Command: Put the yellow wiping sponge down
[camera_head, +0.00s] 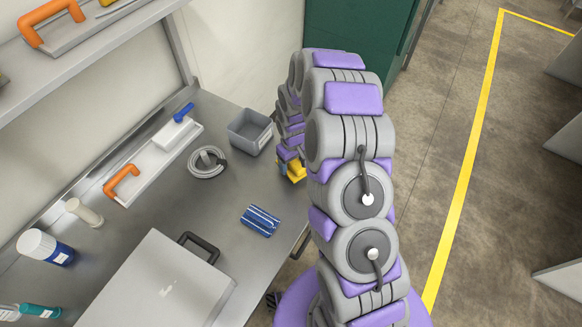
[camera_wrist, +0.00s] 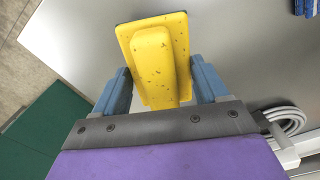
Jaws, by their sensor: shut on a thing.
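The yellow wiping sponge (camera_wrist: 158,58) is a yellow block with a raised middle and small dark specks. In the wrist view my gripper (camera_wrist: 160,82) has its two blue-grey fingers on either side of the sponge's raised part, shut on it. In the head view the sponge (camera_head: 297,172) shows as a small yellow patch beside my arm, at the right edge of the metal counter (camera_head: 215,250). Most of my gripper is hidden there behind the arm. I cannot tell whether the sponge touches the counter.
A grey open bin (camera_head: 250,132), a coiled grey hose (camera_head: 207,162) and a blue-striped packet (camera_head: 260,221) are on the counter. A white tray (camera_head: 155,160) holds an orange-handled tool. A large pale box (camera_head: 160,285) stands in front. Bare counter lies between packet and bin.

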